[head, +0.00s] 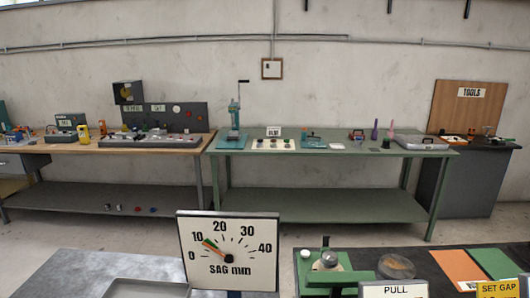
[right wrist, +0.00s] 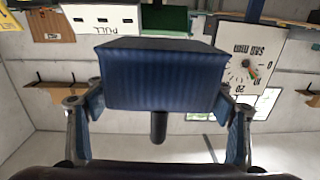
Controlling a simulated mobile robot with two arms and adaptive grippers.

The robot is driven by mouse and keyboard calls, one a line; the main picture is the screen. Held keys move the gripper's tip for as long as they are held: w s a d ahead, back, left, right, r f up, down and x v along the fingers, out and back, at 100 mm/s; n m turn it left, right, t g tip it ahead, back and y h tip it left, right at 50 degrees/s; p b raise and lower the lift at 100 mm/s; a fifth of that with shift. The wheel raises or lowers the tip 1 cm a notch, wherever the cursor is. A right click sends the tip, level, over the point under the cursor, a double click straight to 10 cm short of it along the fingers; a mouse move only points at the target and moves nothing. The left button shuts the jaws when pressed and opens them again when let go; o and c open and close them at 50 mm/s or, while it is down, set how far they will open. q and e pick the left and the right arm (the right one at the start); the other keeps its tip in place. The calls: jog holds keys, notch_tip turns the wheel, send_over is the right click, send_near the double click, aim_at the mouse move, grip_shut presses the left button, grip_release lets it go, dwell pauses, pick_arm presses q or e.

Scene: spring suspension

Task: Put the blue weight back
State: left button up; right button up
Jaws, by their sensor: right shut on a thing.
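The blue weight (right wrist: 165,72), a dark blue block with a short dark peg on one side, fills the middle of the right wrist view. My right gripper (right wrist: 157,103) is shut on it, with one finger pad against each side. I do not make out the weight or either gripper in the head view. The white SAG mm dial (head: 228,250) stands at the front centre of the head view, its pointer near 10. The dial also shows at the upper right of the right wrist view (right wrist: 246,60).
A grey tray (head: 150,289) lies on the table left of the dial. Right of the dial are a green fixture (head: 335,279), a PULL sign (head: 393,291), a SET GAP sign (head: 500,289) and orange and green mats. Workbenches line the far wall, with open floor before them.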

pick_arm(q)
jog(key=shift+f+b, duration=2)
jog(key=shift+f, duration=0.7)
pick_arm(e)
jog(key=shift+f, duration=2.45)
pick_arm(q)
jog(key=shift+d, duration=0.1)
jog(key=shift+c, duration=0.2)
